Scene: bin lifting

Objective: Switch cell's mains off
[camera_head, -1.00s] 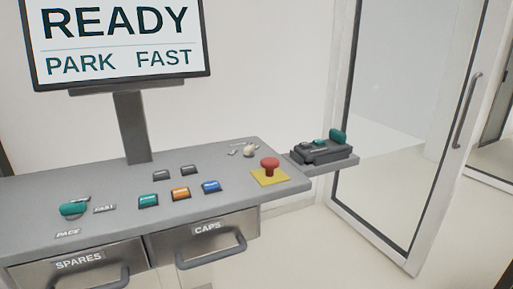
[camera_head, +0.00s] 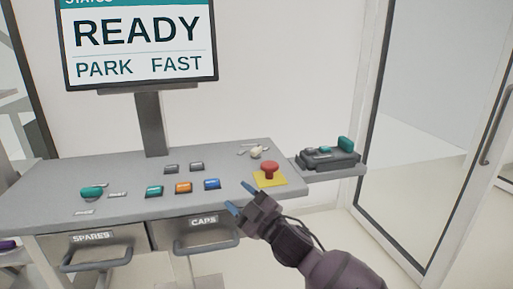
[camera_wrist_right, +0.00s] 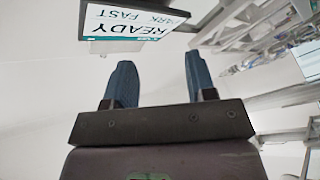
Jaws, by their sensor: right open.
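The grey console (camera_head: 60,190) carries several controls. A cream knob (camera_head: 258,152) with a small label beside it sits at its back right. A teal-handled control (camera_head: 92,192) sits at the left. A dark device with a teal lever (camera_head: 345,144) rests on a side shelf at the right. I cannot read which control is the mains. My right gripper (camera_head: 241,197) is open and empty, at the console's front edge, left of and below the red stop button (camera_head: 269,169). Its two blue fingers also show apart in the right wrist view (camera_wrist_right: 160,65). My left gripper is out of view.
Teal (camera_head: 154,192), orange (camera_head: 183,187) and blue (camera_head: 212,184) buttons lie close to the gripper. A screen (camera_head: 140,45) reads READY, PARK, FAST. Drawers marked SPARES (camera_head: 92,255) and CAPS (camera_head: 205,236) have protruding handles. A glass door (camera_head: 430,130) stands at the right.

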